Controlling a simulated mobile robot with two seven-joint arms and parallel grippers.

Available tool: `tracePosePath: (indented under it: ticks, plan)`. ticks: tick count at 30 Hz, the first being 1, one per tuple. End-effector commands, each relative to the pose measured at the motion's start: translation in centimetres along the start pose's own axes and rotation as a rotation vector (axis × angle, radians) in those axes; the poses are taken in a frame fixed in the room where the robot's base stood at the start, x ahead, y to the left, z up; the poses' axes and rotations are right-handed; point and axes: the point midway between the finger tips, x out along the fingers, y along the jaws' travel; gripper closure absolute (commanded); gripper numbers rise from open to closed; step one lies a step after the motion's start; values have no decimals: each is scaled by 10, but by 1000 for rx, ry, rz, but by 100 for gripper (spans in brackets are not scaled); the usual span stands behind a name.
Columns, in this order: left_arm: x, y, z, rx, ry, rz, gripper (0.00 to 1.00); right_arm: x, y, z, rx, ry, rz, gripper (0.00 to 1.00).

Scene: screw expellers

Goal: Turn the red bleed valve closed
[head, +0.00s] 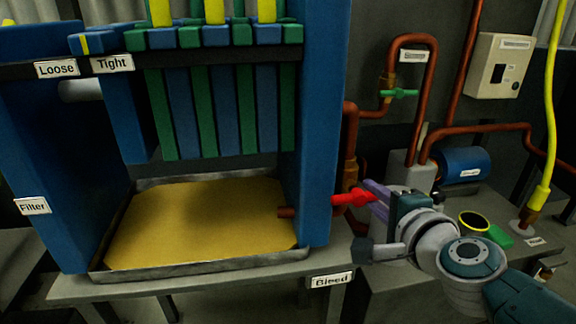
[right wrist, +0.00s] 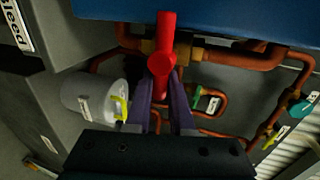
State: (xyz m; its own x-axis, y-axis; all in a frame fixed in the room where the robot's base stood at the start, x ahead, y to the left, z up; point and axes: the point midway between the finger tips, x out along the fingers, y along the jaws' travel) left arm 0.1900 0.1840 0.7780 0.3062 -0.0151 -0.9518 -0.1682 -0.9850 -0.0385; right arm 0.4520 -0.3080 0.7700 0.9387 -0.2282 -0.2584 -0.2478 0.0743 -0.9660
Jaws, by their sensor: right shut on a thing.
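The red bleed valve handle (head: 350,198) shows in the head view beside the right post of the blue filter frame, by a copper pipe. In the right wrist view the handle (right wrist: 166,40) is a red lever across a brass and copper pipe (right wrist: 215,57). My right gripper (head: 371,197) has its purple fingers around the handle's near end, one finger on each side. They also show in the right wrist view (right wrist: 162,85), closed on the lever. The fingers hide part of the lever's end. My left gripper is not in view.
The filter's post (head: 322,120) stands just left of the valve. A tray (head: 200,261) of yellow liquid lies under the plates. Another pipe has a green handle (head: 400,93). A blue motor-like cylinder (head: 462,164) and a yellow-ringed cup (head: 474,222) are to the right.

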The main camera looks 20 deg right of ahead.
Motion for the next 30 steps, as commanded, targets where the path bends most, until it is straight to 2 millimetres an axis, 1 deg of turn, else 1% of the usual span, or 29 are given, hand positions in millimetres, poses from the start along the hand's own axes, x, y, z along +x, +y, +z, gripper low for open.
tracePosePath:
  ticks: [6, 7, 12, 15, 23, 26, 30]
  plan:
    - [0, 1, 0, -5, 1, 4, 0, 0, 1, 0, 4, -1, 2, 100]
    - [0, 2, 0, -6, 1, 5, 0, 0, 1, 0, 4, -1, 2, 78]
    - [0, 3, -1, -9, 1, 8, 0, 0, 1, 0, 2, -1, 2, 59]
    - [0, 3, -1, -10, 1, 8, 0, 0, 1, 0, 2, -1, 1, 50]
    - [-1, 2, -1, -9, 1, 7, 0, -2, 0, 0, 1, -1, 1, 50]
    - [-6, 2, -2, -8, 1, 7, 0, -10, 0, 0, 1, -1, 3, 50]
    - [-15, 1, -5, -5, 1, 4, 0, -35, -1, 0, 0, -1, 5, 50]
